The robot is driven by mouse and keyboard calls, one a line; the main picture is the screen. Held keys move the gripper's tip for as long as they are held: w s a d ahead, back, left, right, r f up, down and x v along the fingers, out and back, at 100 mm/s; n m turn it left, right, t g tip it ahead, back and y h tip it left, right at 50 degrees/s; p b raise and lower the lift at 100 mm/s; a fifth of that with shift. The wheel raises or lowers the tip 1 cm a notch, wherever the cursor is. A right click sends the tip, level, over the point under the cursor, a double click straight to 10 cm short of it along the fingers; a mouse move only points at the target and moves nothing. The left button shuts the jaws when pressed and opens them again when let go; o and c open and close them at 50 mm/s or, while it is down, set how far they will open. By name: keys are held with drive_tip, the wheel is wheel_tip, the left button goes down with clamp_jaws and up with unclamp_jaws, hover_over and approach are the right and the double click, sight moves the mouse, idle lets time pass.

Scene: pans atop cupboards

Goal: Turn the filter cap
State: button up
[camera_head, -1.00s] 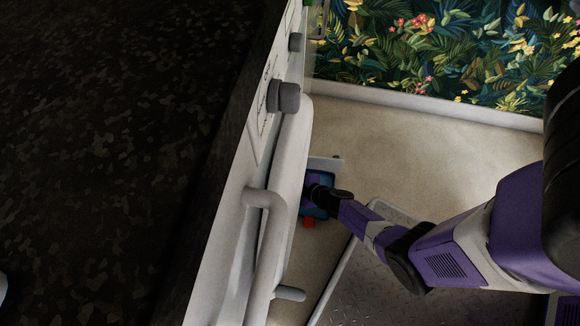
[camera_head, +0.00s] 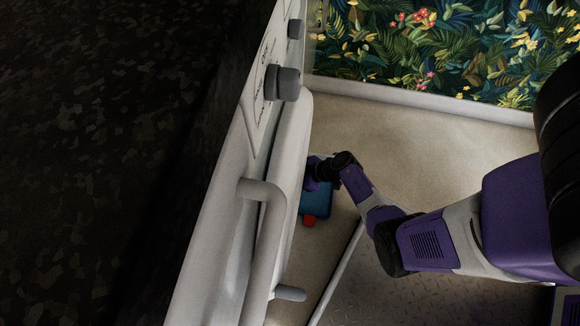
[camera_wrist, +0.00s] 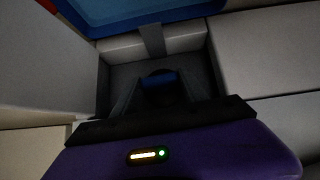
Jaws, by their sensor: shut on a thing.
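In the wrist view, a small blue piece (camera_wrist: 160,79) with a dark rounded part around it shows inside a dark square recess; it looks like the filter cap. My gripper (camera_wrist: 159,88) reaches into this recess, its dark fingers shut on the cap. The finger ends and the rest of the cap are in deep shadow, so the cap's angle cannot be told. In the head view, my gripper (camera_head: 314,174) is low beside the white appliance front, partly hidden by it and by my wrist. The cap does not show there.
A blue box-like thing (camera_head: 315,204) with a red part (camera_head: 309,221) is close by my gripper; a blue thing (camera_wrist: 140,12) also crosses the top of the wrist view. The appliance's handle (camera_head: 265,240) and knobs (camera_head: 283,83) jut out. Beige floor (camera_head: 400,140) is open to the right.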

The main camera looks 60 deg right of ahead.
drive_tip(key=shift+y+b, duration=0.3)
drive_tip(key=shift+y, duration=0.1)
drive_tip(key=o, duration=1.4)
drive_tip(key=shift+r, duration=0.1)
drive_tip(key=p+v, duration=0.4)
drive_tip(key=v, duration=0.3)
drive_tip(key=shift+s+d+r, duration=0.1)
drive_tip(key=shift+s+r, duration=0.1)
